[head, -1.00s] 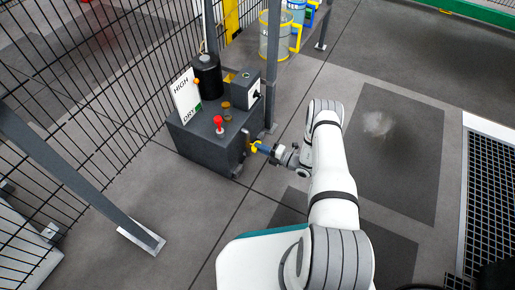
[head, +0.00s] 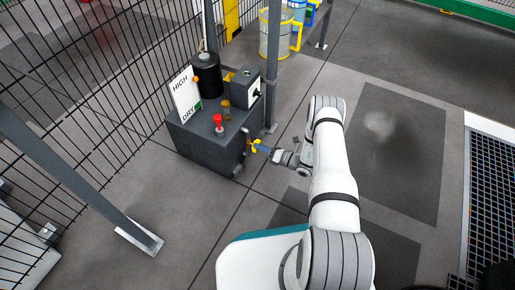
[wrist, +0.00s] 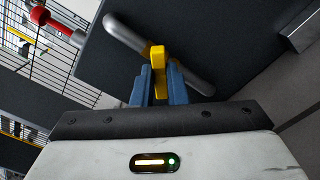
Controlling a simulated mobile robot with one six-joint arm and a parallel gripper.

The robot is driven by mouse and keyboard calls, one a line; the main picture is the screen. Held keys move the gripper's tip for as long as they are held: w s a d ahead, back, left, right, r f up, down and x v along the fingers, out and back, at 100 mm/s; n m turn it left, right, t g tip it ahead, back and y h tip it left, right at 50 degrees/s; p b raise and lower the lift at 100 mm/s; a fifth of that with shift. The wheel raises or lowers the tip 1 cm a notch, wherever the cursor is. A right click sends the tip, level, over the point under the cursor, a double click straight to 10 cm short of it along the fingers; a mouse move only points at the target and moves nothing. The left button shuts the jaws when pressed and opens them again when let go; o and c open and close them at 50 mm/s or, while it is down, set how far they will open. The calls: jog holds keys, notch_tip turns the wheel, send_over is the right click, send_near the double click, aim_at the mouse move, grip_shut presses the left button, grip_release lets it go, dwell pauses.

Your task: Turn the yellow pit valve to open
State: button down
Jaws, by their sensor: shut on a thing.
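The yellow valve handle (head: 255,145) is on a grey pipe at the right side of the dark pump box (head: 205,140) in the head view. In the wrist view the yellow handle (wrist: 157,58) stands between my two blue fingers, in front of the grey pipe (wrist: 185,72), which runs diagonally. My gripper (wrist: 160,78) is shut on the handle; it also shows at the handle in the head view (head: 263,149). The part of the handle low between the fingers is hidden.
A red knob (head: 217,119), a black cylinder (head: 207,75) and a HIGH/DRY sign (head: 186,95) are on the box. A grey post (head: 272,70) stands close behind it. Wire mesh fence (head: 110,80) runs along the left. The floor right of my arm is open.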

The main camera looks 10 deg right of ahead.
jog(key=shift+n, duration=0.5)
jog(key=n, duration=0.4)
jog(key=shift+n+b, duration=0.3)
jog(key=shift+b, duration=0.1)
jog(key=n, duration=0.3)
jog(key=shift+n, duration=0.4)
jog(key=c, duration=1.3)
grip_release()
jog(key=shift+s, duration=0.1)
